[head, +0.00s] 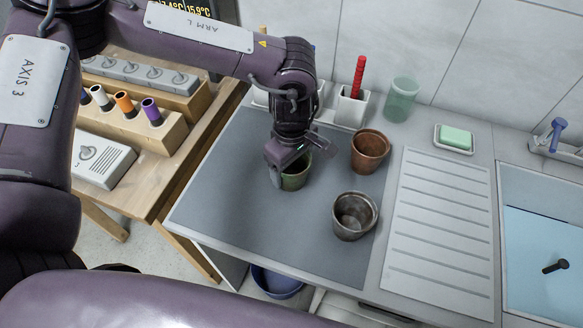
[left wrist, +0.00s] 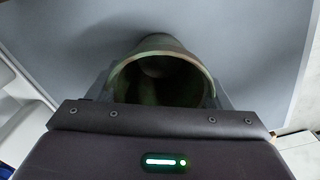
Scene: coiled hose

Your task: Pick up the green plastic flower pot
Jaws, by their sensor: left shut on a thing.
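The green flower pot (head: 297,180) stands on the grey mat (head: 237,226) at the middle of the counter, partly covered by my left gripper (head: 288,172) in the head view. My left gripper reaches down from above and is shut on the pot. In the left wrist view the pot's round rim (left wrist: 163,44) shows between the fingers, with the open mouth facing the camera. Whether the pot's base touches the mat is hard to tell. My right gripper is not in view.
A terracotta pot (head: 369,150) and a grey metal pot (head: 354,215) stand close by on the right. Behind are a white holder with a red stick (head: 358,77), a green tumbler (head: 400,98) and a soap dish (head: 454,139). A ribbed drainboard (head: 437,245) and sink lie right.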

